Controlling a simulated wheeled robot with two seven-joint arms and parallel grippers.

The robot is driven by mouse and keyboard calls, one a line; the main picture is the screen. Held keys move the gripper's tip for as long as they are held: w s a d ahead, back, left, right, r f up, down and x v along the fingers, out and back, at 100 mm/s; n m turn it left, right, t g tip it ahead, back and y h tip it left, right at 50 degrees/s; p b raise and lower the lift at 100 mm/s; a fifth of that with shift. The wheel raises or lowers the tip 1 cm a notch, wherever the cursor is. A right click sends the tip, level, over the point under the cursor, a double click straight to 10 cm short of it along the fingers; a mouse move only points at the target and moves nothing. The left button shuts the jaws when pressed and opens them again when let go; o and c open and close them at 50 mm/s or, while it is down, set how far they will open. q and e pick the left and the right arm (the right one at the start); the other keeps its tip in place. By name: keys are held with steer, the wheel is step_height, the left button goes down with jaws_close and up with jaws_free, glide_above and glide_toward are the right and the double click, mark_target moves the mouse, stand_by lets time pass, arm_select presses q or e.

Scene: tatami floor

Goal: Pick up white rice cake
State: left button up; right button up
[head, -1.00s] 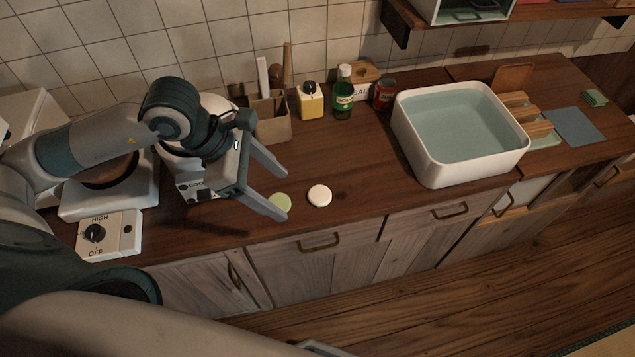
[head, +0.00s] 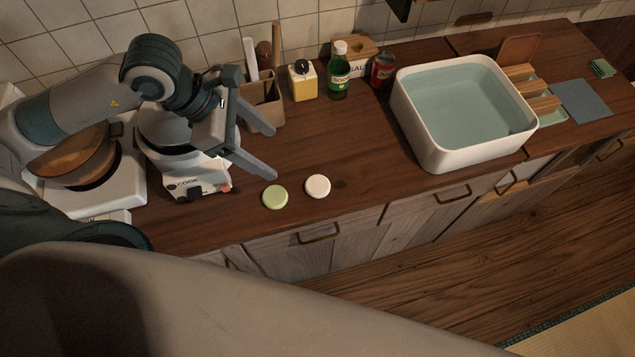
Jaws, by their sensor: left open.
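The white rice cake (head: 317,186) is a small round disc lying flat on the dark wooden counter. A green rice cake (head: 275,197) lies just left of it, with a narrow gap between them. My left gripper (head: 274,153) is open and empty. It is above the counter, up and to the left of the white rice cake, and touches neither disc. My right gripper is not in view.
A white basin (head: 428,140) stands to the right. A utensil holder (head: 262,106), yellow bottle (head: 303,82), green bottle (head: 339,72) and red can (head: 382,70) stand along the wall. A cooker (head: 190,186) is at left. Counter right of the discs is clear.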

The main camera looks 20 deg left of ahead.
arm_select(q)
steer(key=b, duration=0.2)
glide_toward(318, 186)
steer(key=shift+w+d+f+p, duration=0.15)
steer(key=shift+w+f+p, duration=0.1)
steer(key=shift+f+p, duration=0.25)
steer(key=shift+w+d+f, duration=0.15)
steer(key=shift+d+f, duration=0.05)
steer(key=shift+f, duration=0.4)
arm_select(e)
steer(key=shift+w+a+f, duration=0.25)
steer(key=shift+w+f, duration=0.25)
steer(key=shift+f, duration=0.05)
